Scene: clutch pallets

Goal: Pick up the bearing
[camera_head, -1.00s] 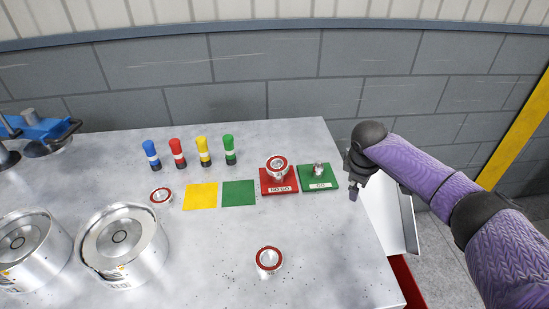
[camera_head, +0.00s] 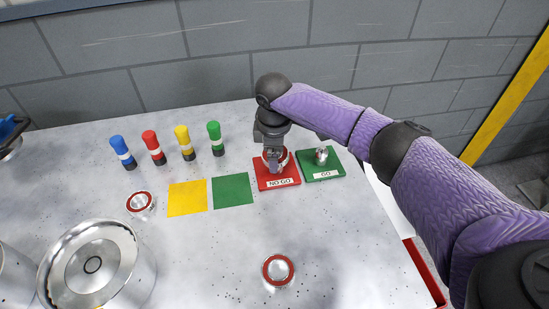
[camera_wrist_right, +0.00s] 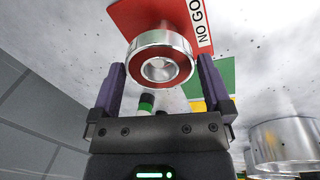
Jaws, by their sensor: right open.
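A bearing (camera_head: 284,158), a metal ring with a red face, is on the red NO GO plate (camera_head: 277,184) and partly hidden by my right gripper (camera_head: 273,165). In the right wrist view the bearing (camera_wrist_right: 160,43) shows near the fingertips, in the gap between the two fingers of my right gripper (camera_wrist_right: 161,66). The fingers are open and apart from it. Two more bearings lie on the table, one at the left (camera_head: 140,202) and one at the front (camera_head: 278,270). My left gripper is not in view.
A green GO plate (camera_head: 322,173) with a metal plug (camera_head: 321,155) sits right of the red plate. A yellow square (camera_head: 187,198) and a green square (camera_head: 232,190) lie left of it. Several coloured cylinders (camera_head: 182,142) stand behind. A large metal housing (camera_head: 95,270) stands front left.

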